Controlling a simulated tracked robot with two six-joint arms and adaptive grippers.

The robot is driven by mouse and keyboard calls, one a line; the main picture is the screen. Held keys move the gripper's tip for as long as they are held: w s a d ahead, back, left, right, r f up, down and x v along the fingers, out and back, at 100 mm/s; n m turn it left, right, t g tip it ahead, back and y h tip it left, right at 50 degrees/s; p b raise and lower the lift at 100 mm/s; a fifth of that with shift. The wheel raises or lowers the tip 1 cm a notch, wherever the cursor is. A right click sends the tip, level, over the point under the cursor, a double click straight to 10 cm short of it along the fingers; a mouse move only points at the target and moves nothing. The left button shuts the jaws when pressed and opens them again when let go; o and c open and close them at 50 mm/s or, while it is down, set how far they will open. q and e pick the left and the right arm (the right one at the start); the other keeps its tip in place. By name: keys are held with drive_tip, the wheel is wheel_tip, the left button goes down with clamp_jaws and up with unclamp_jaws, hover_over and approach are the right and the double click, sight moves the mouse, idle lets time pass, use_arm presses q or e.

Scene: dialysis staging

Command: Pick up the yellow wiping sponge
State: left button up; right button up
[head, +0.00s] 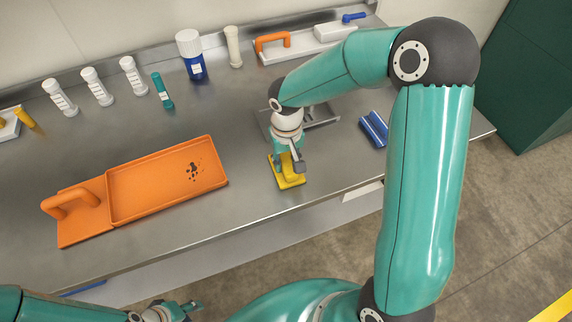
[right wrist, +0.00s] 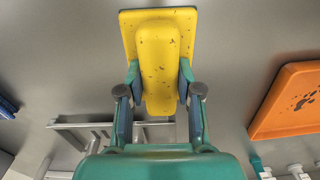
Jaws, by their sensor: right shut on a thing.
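The yellow wiping sponge (head: 291,183) is at the front part of the steel counter, right of the orange tray. It has a flat base and a raised grip block with dark specks, seen clearly in the right wrist view (right wrist: 160,42). My right gripper (head: 287,163) reaches down from above. In the right wrist view its two fingers (right wrist: 158,85) are shut on the sides of the raised block. The sponge appears to be at the counter surface; any small gap under it cannot be told. My left gripper (head: 183,309) is low in the head view, away from the sponge; its finger opening is unclear.
The orange tray (head: 130,215) with dark specks lies left of the sponge. Blue rolls (head: 374,129) lie to the right, and a grey metal rack (head: 320,118) is behind the gripper.

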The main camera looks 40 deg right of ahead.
sight(287, 160)
wheel_tip(287, 160, up, 20)
idle(0.7)
drive_tip(key=shift+o, duration=1.4)
drive_tip(key=c, duration=0.4)
drive_tip(key=shift+f, duration=0.1)
